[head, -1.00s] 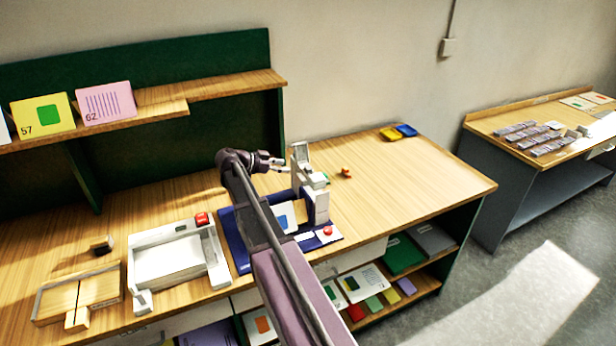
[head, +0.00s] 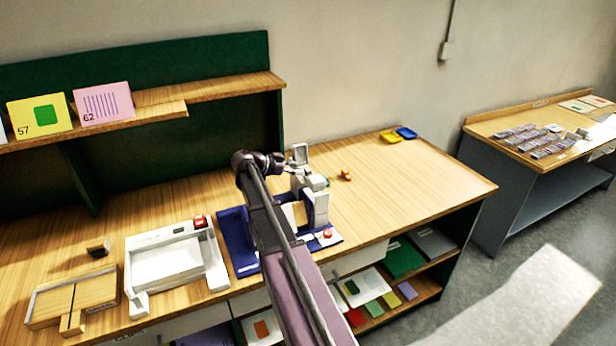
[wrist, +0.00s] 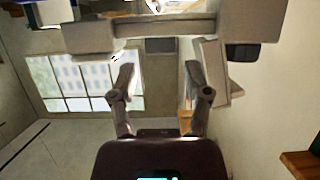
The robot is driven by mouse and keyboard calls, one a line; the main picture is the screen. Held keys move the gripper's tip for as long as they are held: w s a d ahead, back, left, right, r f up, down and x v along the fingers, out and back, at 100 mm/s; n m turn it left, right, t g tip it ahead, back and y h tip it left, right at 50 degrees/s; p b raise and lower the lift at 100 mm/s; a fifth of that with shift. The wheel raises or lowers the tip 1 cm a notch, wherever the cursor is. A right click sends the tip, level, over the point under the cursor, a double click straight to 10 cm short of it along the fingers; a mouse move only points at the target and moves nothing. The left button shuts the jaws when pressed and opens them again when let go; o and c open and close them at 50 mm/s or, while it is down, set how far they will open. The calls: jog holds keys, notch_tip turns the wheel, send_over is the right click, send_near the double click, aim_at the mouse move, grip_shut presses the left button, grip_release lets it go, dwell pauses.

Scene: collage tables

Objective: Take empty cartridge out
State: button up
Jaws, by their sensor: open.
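A white and blue machine (head: 318,206) stands on a dark blue base (head: 236,240) with a red button (head: 327,234); its light grey lid (head: 300,153) stands up. I cannot make out the empty cartridge; it may be inside the machine. My gripper (wrist: 158,72) is open, its two fingers apart with nothing seen held between them. A pale crossbar (wrist: 150,32) of the machine spans the wrist view beyond the fingers, and a pale angled panel (wrist: 210,75) is beside the right finger. In the head view my gripper is close to the lid's left side, partly hidden by my wrist.
A white paper trimmer-like device (head: 175,257) and a wooden jig (head: 72,300) stand at left. A small orange-brown piece (head: 346,175) lies right of the machine. The right tabletop is mostly clear.

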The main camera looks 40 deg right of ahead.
aim_at(309, 174)
jog(key=shift+b+x, duration=0.4)
jog(key=shift+x, duration=1.05)
grip_shut()
